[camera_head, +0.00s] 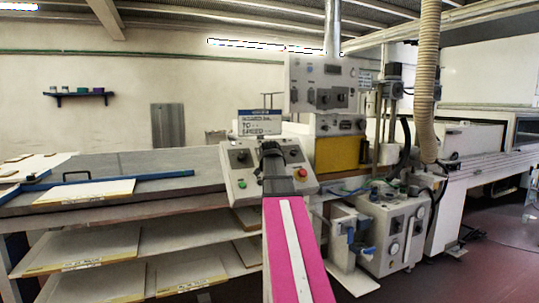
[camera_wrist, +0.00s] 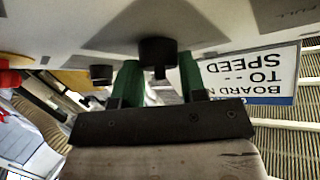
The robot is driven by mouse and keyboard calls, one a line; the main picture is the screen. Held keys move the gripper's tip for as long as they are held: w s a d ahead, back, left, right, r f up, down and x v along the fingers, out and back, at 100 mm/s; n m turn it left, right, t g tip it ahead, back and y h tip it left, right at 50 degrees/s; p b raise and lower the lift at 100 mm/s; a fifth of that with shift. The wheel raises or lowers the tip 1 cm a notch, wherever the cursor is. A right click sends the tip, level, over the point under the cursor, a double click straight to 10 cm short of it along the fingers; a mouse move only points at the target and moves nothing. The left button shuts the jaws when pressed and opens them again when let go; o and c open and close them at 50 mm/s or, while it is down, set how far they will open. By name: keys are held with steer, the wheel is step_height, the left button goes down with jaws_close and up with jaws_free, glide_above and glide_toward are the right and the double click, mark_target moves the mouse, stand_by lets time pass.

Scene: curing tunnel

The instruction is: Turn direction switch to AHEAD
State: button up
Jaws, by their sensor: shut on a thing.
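A grey sloped control panel (camera_head: 228,192) stands in the middle of the head view. My gripper (camera_head: 269,150) reaches over its upper middle and hides that part. In the wrist view, which looks inverted, the green fingers of my gripper (camera_wrist: 158,78) are shut on a black knob (camera_wrist: 158,48), one on each side. I cannot read this knob's label or tell which position it points to. A second black knob (camera_wrist: 101,72) sits beside it. The panel also has a dark knob (camera_head: 241,156) at left, a red button (camera_head: 301,172) and a green button (camera_head: 242,184).
A rack with boards (camera_head: 85,244) is at left. A machine with a yellow panel (camera_head: 337,154) and a grey cabinet (camera_head: 385,232) stand at right.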

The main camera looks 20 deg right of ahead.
steer(key=o, duration=0.9)
steer(key=shift+s, duration=0.1)
steer(key=v, duration=1)
steer(key=shift+s+a, duration=0.15)
steer(key=shift+s, duration=0.1)
steer(key=shift+r, duration=0.1)
